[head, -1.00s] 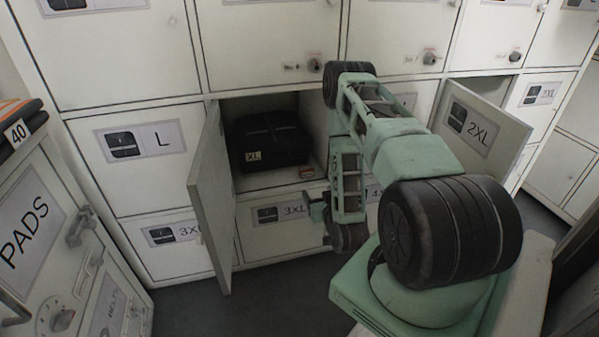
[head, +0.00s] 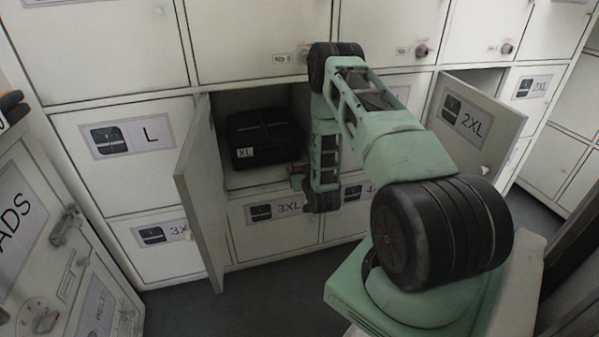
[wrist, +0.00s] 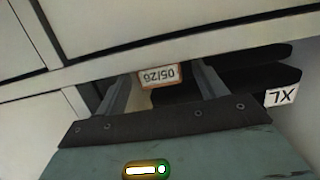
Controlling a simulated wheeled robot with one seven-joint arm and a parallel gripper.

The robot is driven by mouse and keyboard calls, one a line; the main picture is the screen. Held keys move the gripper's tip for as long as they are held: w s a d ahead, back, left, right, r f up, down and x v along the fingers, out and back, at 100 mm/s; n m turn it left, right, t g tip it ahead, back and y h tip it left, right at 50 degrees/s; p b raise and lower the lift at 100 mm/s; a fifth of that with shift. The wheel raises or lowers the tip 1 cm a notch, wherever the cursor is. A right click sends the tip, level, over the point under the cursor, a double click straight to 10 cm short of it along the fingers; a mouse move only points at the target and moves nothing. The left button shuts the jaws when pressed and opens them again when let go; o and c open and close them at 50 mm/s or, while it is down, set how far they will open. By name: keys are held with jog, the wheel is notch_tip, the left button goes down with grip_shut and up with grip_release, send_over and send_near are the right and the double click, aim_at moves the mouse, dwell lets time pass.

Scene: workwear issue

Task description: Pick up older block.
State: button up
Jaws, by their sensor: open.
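A black folded pack (head: 262,130) with a white XL tag lies in the open compartment left of my arm. The wrist view shows dark layers (wrist: 262,76) with the XL tag upside down. An orange-edged label (wrist: 159,75) reads 05/26, also upside down, between my fingers; I cannot tell what it is fixed to. My gripper (wrist: 161,82) is open and empty, its fingertips at the compartment's right front. In the head view my gripper (head: 299,177) is small and partly hidden by my wrist. No second date label is readable.
The compartment's door (head: 203,195) stands open on its left. Another door (head: 474,122), marked 2XL, stands open at right. Closed lockers surround them. A PADS cabinet (head: 28,235) stands at the left. Bare floor (head: 240,305) lies in front.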

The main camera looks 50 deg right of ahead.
jog(key=shift+x, duration=1.15)
jog(key=c, duration=1.1)
jog(key=shift+o, duration=0.2)
